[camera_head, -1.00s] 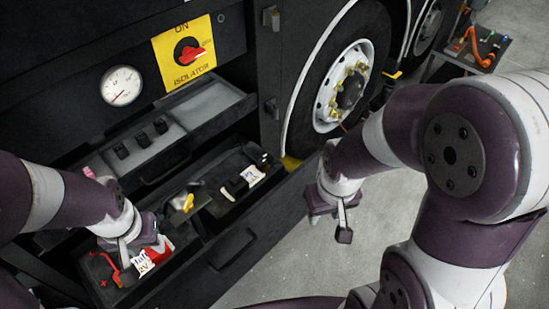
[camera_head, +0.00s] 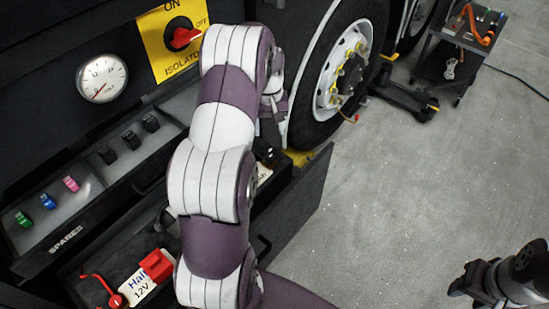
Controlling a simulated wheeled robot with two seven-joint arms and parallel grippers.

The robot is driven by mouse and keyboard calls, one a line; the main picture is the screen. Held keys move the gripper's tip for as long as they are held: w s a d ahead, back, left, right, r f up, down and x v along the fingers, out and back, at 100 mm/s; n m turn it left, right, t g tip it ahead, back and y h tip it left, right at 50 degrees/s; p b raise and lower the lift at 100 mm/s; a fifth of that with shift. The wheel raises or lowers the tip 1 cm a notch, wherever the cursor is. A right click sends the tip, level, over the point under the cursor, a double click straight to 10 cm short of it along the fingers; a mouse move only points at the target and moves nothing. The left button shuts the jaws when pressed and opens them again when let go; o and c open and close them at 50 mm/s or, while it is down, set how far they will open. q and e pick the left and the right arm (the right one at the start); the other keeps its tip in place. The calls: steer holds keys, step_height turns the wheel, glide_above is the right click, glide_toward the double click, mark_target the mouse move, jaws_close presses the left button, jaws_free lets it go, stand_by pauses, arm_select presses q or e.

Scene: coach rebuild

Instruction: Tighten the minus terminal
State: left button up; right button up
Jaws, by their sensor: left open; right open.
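The open battery drawer (camera_head: 290,220) holds a battery whose white label (camera_head: 135,288) shows at the lower left. A red terminal cover (camera_head: 156,265) and a red cable end (camera_head: 115,300) sit beside that label. At the drawer's far right end a black terminal part (camera_head: 267,156) shows beside my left arm; I cannot tell whether it is the minus terminal. My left arm hides the middle of the drawer. My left gripper (camera_head: 273,106) is open above the drawer's far end, by the wheel, its fingers partly hidden. My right gripper (camera_head: 462,287) is open over the floor, far from the drawer.
The spares tray (camera_head: 85,225) above holds green, blue, pink and black pieces. A gauge (camera_head: 102,79) and the red isolator switch (camera_head: 184,38) are on the panel. The wheel (camera_head: 345,75) stands right of the drawer.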

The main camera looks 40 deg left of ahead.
mark_target(269, 157)
arm_select(q)
step_height(269, 157, down, 12)
steer(key=shift+p, duration=0.5)
steer(key=c, duration=1)
